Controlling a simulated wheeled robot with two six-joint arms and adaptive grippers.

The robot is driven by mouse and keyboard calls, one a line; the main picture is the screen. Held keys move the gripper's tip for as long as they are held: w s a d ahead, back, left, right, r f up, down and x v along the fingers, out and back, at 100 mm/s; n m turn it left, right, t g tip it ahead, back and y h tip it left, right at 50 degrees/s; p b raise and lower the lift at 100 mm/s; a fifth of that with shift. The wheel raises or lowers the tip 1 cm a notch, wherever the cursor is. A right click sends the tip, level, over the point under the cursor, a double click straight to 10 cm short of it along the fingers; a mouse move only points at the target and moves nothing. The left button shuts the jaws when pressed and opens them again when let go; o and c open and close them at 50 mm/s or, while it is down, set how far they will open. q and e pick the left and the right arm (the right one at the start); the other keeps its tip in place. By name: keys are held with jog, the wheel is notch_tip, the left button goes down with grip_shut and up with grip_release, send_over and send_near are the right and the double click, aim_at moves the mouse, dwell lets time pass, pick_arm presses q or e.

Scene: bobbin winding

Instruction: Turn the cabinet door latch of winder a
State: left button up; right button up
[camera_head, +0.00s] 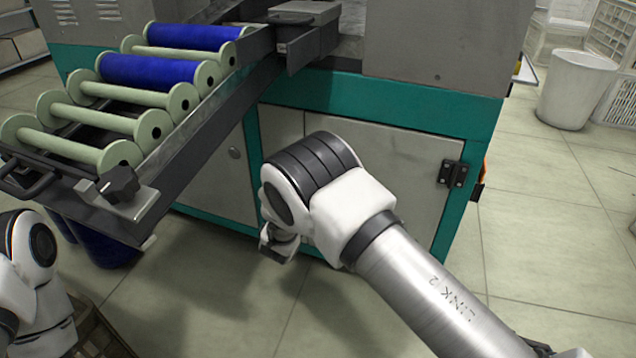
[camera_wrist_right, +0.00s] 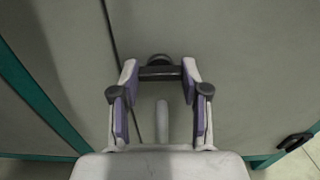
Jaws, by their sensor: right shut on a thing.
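The grey cabinet door (camera_head: 405,165) of the winder fills the teal frame and also shows in the right wrist view (camera_wrist_right: 235,70). Its dark latch (camera_wrist_right: 159,60) sits near the door's edge seam. My right gripper (camera_wrist_right: 160,74) faces the door, with its two purple-padded fingers on either side of the latch's dark bar, shut on it.
A sloped rack with green bobbins (camera_head: 75,121), some wound with blue (camera_head: 150,72), juts out at the left. A black hinge (camera_head: 453,173) is on the door's right side. A white bin (camera_head: 577,90) stands at the right. The floor before the door is clear.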

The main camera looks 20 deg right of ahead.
jog(key=shift+n, duration=0.5)
jog(key=n, duration=0.3)
jog(key=shift+n, duration=0.4)
jog(key=n, duration=0.4)
jog(key=shift+n, duration=0.3)
jog(key=n, duration=0.8)
jog(key=shift+n, duration=0.3)
jog(key=o, duration=1.1)
jog(key=shift+o, duration=0.2)
